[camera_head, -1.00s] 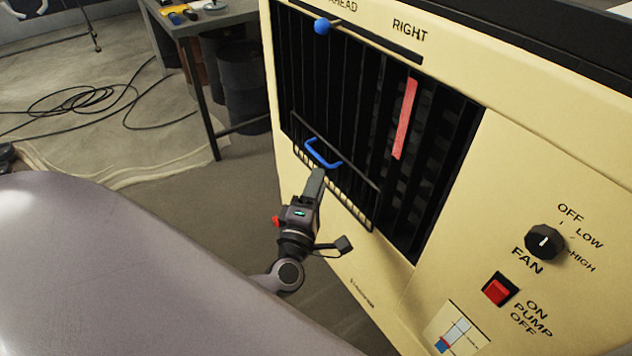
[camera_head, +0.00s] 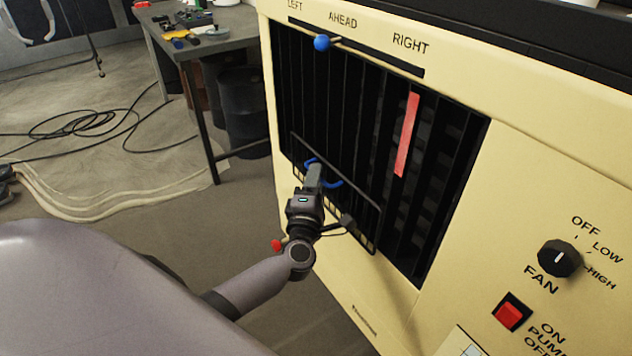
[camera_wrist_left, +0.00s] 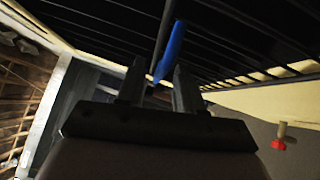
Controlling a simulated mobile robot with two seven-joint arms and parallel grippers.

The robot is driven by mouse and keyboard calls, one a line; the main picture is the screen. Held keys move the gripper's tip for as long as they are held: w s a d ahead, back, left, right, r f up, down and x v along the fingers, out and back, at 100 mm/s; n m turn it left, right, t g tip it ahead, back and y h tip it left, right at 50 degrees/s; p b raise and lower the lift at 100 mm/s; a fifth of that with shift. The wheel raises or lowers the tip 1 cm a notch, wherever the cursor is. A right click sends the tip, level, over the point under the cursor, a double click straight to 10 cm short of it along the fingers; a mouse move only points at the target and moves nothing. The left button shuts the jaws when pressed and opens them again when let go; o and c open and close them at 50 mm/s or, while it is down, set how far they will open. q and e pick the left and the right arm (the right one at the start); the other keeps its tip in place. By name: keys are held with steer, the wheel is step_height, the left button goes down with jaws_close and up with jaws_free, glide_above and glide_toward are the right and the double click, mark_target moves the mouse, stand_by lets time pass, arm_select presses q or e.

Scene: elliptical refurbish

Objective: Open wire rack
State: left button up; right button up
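The wire rack (camera_head: 372,213) is a black wire frame on the lower part of the dark grille of the cream cooler. Its blue handle (camera_head: 333,184) is partly hidden behind my left gripper (camera_head: 314,168). In the left wrist view, my left gripper (camera_wrist_left: 158,85) has its two fingers apart. The blue handle (camera_wrist_left: 172,48) shows in the gap between them, near the right finger. I cannot tell if a finger touches it. The rack stands close against the grille, its top edge slightly out. My right gripper is not in view.
The cooler front (camera_head: 520,180) has a slider with a blue knob (camera_head: 322,43), a fan dial (camera_head: 559,257) and a red pump switch (camera_head: 509,312). A workbench (camera_head: 205,40) stands behind at left. Cables (camera_head: 75,120) lie on the floor.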

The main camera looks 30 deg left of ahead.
arm_select(q)
steer(key=shift+c, duration=0.3)
jaws_close()
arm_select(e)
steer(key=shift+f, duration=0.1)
